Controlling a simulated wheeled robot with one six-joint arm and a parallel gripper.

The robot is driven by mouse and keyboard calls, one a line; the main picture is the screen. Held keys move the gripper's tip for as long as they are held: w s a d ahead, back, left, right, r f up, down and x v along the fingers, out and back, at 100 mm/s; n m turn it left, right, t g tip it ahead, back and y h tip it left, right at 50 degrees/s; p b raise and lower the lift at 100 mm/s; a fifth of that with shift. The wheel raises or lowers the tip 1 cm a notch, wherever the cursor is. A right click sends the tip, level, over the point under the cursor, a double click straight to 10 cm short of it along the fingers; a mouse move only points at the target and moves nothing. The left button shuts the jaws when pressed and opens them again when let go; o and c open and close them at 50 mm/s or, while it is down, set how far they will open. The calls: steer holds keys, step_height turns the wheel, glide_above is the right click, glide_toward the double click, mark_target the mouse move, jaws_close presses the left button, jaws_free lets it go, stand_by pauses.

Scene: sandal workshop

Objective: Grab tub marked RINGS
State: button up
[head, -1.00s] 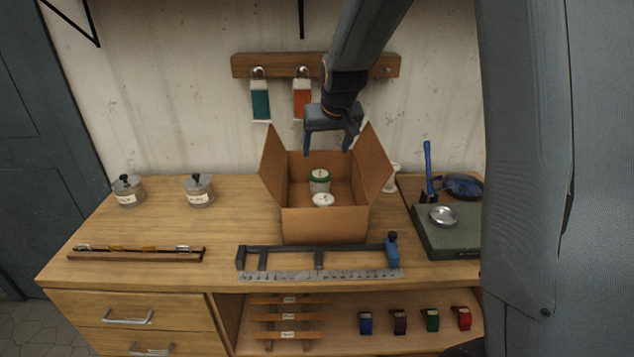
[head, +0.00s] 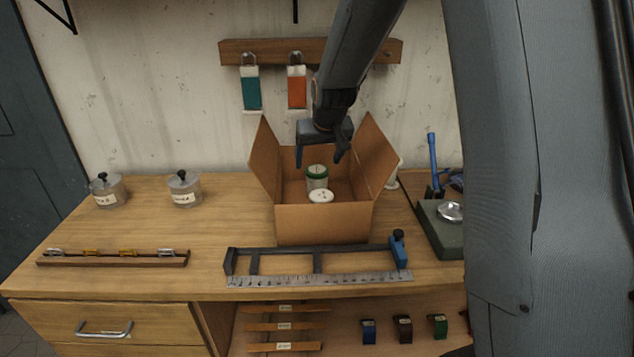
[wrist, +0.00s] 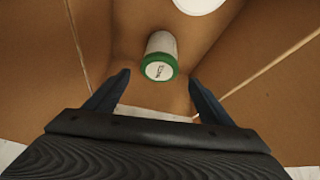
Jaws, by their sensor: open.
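A tub with a green rim and a white marked lid (head: 317,176) stands inside the open cardboard box (head: 322,222). It also shows in the wrist view (wrist: 160,58), where the lid's lettering is too small to read surely. A second tub with a plain white lid (head: 320,196) stands in front of it in the box, partly cut off at the top of the wrist view (wrist: 198,3). My gripper (head: 321,163) is open and empty above the box, pointing down. In the wrist view the green-rimmed tub lies beyond and between my fingertips (wrist: 158,82), apart from them.
The box flaps (head: 265,160) stand up on both sides. A clamp-like tool with a ruler (head: 315,262) lies in front of the box. Two lidded jars (head: 184,190) stand at left. A green block (head: 440,230) is at right. The left bench top is mostly clear.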

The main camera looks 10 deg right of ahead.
mark_target(317, 169)
steer(key=shift+s+p+x, duration=0.2)
steer(key=shift+p+x, duration=0.95)
steer(key=shift+x, duration=1.75)
steer(key=shift+f, duration=0.15)
steer(key=c, duration=1.3)
